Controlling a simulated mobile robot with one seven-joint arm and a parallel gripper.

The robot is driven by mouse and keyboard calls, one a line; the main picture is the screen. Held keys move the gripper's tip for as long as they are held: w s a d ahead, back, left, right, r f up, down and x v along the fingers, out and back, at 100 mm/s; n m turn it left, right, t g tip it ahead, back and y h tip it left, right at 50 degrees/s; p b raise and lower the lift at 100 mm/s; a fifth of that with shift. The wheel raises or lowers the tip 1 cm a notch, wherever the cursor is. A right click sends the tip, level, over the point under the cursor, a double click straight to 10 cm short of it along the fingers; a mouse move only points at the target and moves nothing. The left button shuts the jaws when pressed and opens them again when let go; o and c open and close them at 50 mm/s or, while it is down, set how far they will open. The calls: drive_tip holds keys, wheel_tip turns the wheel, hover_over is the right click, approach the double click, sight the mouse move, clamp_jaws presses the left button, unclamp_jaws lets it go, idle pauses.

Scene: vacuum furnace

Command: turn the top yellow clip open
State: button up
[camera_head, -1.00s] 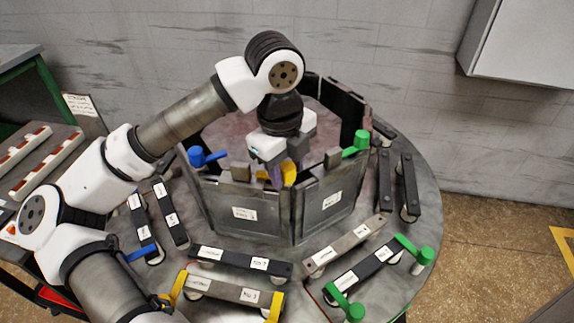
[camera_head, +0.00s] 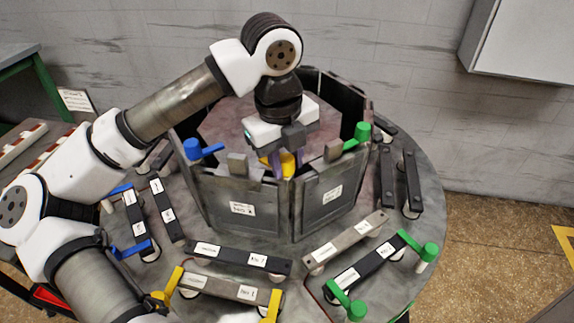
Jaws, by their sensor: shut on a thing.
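The top yellow clip (camera_head: 288,163) sits at the top edge of the hexagonal panel enclosure, near the front corner where two labelled panels meet. My gripper (camera_head: 284,164) points down over it with its purple-grey fingers on either side, shut on the clip. The fingers and gripper body hide part of the clip, so its exact angle is hard to tell.
A blue clip (camera_head: 203,150) is on the enclosure's left top edge and a green clip (camera_head: 357,136) on its right. Grey blocks (camera_head: 237,164) stand on the rim. Labelled bars (camera_head: 240,259) with yellow, blue and green clips lie around the round table (camera_head: 432,190).

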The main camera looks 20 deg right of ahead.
drive_tip(key=m+b, duration=0.2)
drive_tip(key=m, duration=0.1)
drive_tip(key=shift+w+f+m+b, duration=0.1)
drive_tip(key=shift+w+m+b, duration=0.05)
drive_tip(key=shift+m+b, duration=0.2)
drive_tip(key=m+b, duration=0.1)
drive_tip(key=m, duration=0.2)
drive_tip(key=shift+m+g, duration=0.25)
drive_tip(key=shift+g, duration=0.05)
drive_tip(key=m, duration=0.2)
drive_tip(key=m+b, duration=0.1)
drive_tip(key=m, duration=0.1)
drive_tip(key=shift+r+m, duration=0.2)
drive_tip(key=shift+m, duration=0.1)
drive_tip(key=shift+o, duration=0.3)
drive_tip(key=shift+m+g+y, duration=0.3)
drive_tip(key=shift+m, duration=1.5)
drive_tip(key=o, duration=0.9)
drive_tip(key=shift+d+f, duration=0.1)
drive_tip(key=shift+f, duration=0.05)
drive_tip(key=shift+c, duration=0.2)
